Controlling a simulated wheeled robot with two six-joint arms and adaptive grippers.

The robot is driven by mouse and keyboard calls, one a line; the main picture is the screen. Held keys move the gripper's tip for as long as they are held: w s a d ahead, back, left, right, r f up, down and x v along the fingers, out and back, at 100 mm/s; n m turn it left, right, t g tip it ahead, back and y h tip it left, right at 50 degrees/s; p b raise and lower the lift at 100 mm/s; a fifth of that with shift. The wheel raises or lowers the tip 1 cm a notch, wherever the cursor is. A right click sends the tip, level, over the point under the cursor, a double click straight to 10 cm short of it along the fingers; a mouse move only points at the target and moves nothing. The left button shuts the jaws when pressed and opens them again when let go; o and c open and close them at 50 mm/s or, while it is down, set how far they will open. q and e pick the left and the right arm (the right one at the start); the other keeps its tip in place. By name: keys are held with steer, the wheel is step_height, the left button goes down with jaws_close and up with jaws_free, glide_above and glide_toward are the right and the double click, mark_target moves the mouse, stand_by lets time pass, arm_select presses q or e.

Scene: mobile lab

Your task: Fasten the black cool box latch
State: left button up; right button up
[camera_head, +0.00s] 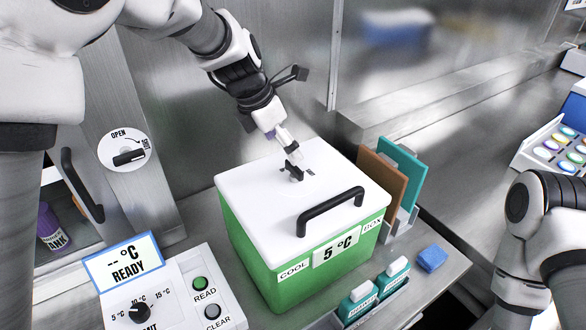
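The cool box (250,243) is green with a white lid (262,205) that lies closed on top. Its front carries "COOL BOX" and "5 °C" labels. A black bar handle (331,211) stands on the lid near the front. A small black latch (297,173) shows on the lid behind the handle, partly covered by my gripper. My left gripper (291,152) reaches down from the upper left, its fingertips at the latch. I cannot tell whether its fingers are closed on it. My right arm is at the right edge; its gripper is out of view.
A panel reading "READY" (124,264) with a dial and buttons stands at the front left. Brown (381,184) and teal (408,168) boards stand right of the box. Teal bottles (358,300) and a blue sponge (432,258) are in front.

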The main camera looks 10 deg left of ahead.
mark_target(292, 166)
arm_select(q)
steer(key=x, duration=0.5)
steer(key=shift+s+d+f, duration=0.1)
steer(key=shift+s+d, duration=0.05)
steer(key=shift+s, duration=0.15)
steer(key=shift+w+f, duration=0.2)
steer(key=shift+f, duration=0.1)
steer(key=shift+w+f, duration=0.2)
steer(key=shift+w, duration=0.05)
steer(key=shift+s+r, duration=0.15)
steer(key=c, duration=1.1)
steer(key=shift+c, duration=0.2)
